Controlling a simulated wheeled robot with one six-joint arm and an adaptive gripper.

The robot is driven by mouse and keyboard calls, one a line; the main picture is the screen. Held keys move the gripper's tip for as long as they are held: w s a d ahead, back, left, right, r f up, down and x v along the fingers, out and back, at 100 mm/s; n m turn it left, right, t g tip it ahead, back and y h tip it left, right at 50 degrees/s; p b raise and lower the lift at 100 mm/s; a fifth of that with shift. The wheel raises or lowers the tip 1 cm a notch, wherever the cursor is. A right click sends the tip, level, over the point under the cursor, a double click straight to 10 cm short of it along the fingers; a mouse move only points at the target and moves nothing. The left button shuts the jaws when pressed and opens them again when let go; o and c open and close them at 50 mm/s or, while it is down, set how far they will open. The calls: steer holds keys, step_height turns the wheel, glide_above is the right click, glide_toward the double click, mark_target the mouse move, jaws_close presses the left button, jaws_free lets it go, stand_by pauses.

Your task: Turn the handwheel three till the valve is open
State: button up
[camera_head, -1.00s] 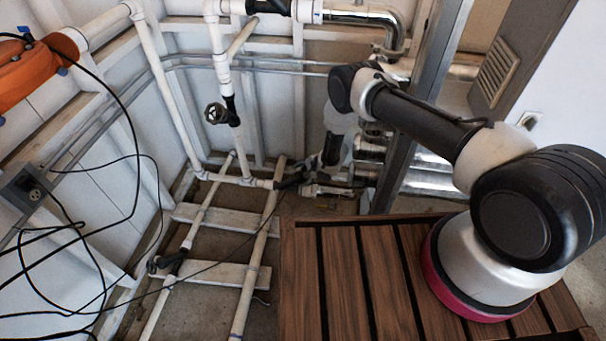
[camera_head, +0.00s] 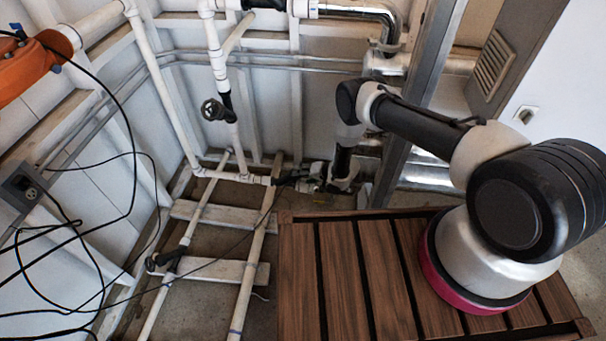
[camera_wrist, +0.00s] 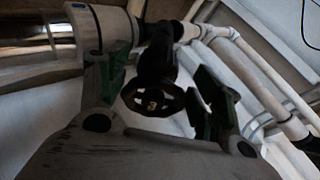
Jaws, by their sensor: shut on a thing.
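A dark round handwheel (camera_wrist: 152,101) with a pale "3" on its hub sits between my gripper's fingers in the wrist view. Its spokes show, and a black valve body (camera_wrist: 157,58) lies behind it. My gripper (camera_wrist: 161,75) has one finger on each side of the wheel and is shut on it. In the head view my gripper (camera_head: 309,177) is low by the wall, at the black valve on the white pipe near the floor. There my gripper and wrist hide most of the handwheel. Whether the valve is open cannot be seen.
Another handwheel (camera_head: 213,109) is on the upright white pipe to the left. A black valve (camera_head: 165,258) is on a floor pipe. A metal post (camera_head: 405,120) stands right of my gripper. A slatted wooden platform (camera_head: 338,270) is in front. Black cables hang at left.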

steer(key=n, duration=0.2)
steer(key=n+y, duration=0.1)
steer(key=d+f+n, duration=0.1)
steer(key=n, duration=0.1)
steer(key=shift+w+n+y, duration=0.1)
steer(key=shift+n+y, duration=0.2)
steer(key=shift+y, duration=0.1)
stand_by(0.3)
steer(key=o, duration=1)
